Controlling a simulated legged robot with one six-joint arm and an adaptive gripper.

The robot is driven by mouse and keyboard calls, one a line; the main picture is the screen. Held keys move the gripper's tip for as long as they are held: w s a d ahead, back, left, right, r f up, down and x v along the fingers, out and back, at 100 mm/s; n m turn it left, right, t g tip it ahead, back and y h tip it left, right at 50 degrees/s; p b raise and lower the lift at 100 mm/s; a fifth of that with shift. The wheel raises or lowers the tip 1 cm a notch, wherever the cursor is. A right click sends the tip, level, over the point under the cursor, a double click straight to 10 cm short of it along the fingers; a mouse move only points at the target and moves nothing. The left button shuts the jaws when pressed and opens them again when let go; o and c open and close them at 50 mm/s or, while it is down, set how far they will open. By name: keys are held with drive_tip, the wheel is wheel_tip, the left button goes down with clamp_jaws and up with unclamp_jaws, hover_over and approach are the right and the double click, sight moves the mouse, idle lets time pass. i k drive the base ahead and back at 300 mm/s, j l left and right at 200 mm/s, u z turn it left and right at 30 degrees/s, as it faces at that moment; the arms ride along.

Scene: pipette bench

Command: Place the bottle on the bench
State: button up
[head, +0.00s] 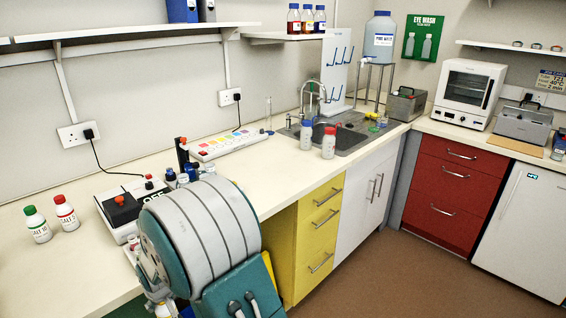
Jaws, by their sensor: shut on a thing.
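My arm fills the lower middle of the head view, in front of the bench (95,225). My gripper (154,289) is only partly seen at the lower edge, beside the arm and near the bench's front edge. It is shut on a pale bottle (164,309), mostly hidden by the arm and cut off by the frame. Its label and cap cannot be made out. On the bench at left stand a green-capped bottle (38,225) and a red-capped bottle (66,213), both upright. A blue-capped bottle (306,136) and another red-capped bottle (328,144) stand by the sink.
A white tray with coloured labels (228,143) lies along the wall. The sink (352,135) is further back. Clear bench top shows at far left and between my arm and the sink.

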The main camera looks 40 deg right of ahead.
sight(274, 171)
drive_tip(key=l, duration=1.8)
